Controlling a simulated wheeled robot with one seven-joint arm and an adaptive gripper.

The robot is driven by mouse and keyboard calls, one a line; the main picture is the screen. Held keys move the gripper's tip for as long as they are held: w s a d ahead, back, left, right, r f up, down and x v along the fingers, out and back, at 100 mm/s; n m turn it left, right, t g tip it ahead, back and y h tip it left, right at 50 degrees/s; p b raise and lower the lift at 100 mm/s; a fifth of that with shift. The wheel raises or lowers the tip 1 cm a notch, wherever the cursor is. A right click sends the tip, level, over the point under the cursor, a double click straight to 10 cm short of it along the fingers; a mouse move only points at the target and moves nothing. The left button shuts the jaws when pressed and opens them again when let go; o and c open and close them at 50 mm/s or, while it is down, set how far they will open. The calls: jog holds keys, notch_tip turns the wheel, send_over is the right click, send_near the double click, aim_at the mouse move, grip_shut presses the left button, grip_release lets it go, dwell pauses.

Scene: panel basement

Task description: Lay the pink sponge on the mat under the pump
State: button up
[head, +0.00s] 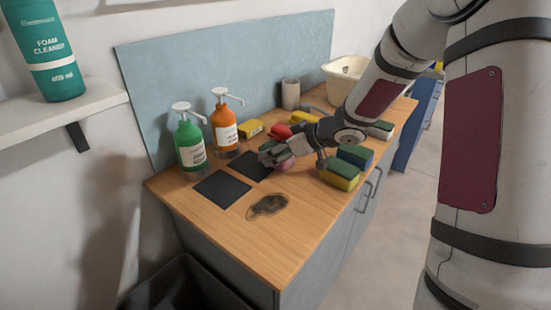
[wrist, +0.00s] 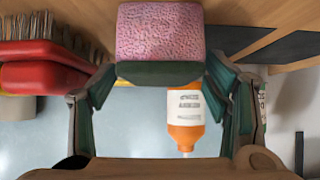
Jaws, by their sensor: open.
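The pink sponge (wrist: 160,32) has a dark green scouring side and shows between the fingertips of my gripper (wrist: 160,82) in the wrist view. The fingers are open, one on each side of it; I cannot tell whether they touch it. In the head view my gripper (head: 270,153) is low over the counter, with a bit of the pink sponge (head: 286,164) below it. One dark mat (head: 221,188) lies before the green pump bottle (head: 190,143). Another dark mat (head: 250,165), partly hidden by my gripper, lies before the orange pump bottle (head: 224,124), also in the wrist view (wrist: 186,135).
Yellow-green (head: 338,175) and blue-green (head: 355,156) sponges lie right of my gripper. A red brush (wrist: 40,75) and a yellow sponge (head: 250,128) are near the back. A cream tub (head: 345,75) stands at the far end.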

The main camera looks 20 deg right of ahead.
jog(key=shift+w+a+f, duration=0.25)
jog(key=shift+w+f, duration=0.15)
jog(key=c, duration=0.9)
jog(key=shift+r, duration=0.1)
